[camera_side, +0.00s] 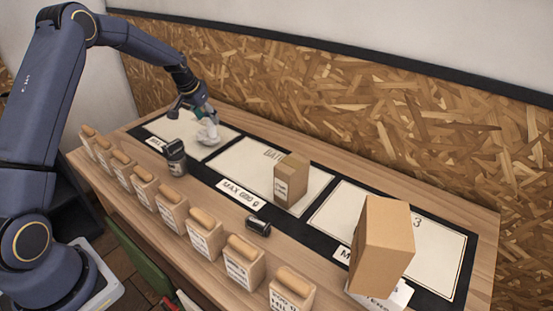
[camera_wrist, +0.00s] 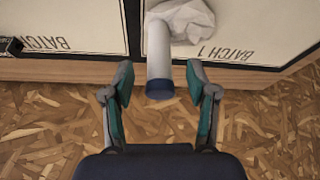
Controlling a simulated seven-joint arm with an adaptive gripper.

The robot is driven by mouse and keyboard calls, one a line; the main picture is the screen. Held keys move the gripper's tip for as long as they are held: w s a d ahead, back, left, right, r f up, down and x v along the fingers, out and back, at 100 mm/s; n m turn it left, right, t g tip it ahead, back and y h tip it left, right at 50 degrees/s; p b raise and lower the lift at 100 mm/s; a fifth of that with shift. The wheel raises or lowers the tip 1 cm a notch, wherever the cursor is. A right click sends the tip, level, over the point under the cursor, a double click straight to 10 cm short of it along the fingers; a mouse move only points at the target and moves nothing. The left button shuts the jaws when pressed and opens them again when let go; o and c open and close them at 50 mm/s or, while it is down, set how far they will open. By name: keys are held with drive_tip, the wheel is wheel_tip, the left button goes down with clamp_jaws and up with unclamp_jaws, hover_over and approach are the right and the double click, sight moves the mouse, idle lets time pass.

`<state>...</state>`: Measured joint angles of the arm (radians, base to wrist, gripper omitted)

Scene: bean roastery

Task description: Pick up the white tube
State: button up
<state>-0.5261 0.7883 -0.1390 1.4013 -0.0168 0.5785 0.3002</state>
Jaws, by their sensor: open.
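The white tube (camera_wrist: 158,48) has a dark blue end cap and shows in the wrist view with its capped end toward my gripper. My gripper (camera_wrist: 160,74) is open, with one teal-sided finger on each side of the tube's capped end. Gaps show between the tube and both fingers, and nothing is held. In the side view my gripper (camera_side: 206,116) is over the far left panel, and the tube is hard to tell apart from the pale things there.
A crumpled white thing (camera_wrist: 187,19) lies beside the tube. A dark jar (camera_side: 176,160), a dark cylinder (camera_side: 258,226), a small carton (camera_side: 291,179) and a large carton (camera_side: 381,248) stand or lie rightward. Several wooden blocks (camera_side: 203,235) line the front edge. A chipboard wall (camera_side: 330,100) rises behind.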

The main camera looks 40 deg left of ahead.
sight(210, 122)
drive_tip(key=x, duration=0.3)
drive_tip(key=shift+w+f, duration=0.1)
drive_tip(key=shift+f, duration=0.25)
drive_tip(key=shift+c, duration=0.2)
clamp_jaws()
drive_tip(key=shift+r, duration=0.1)
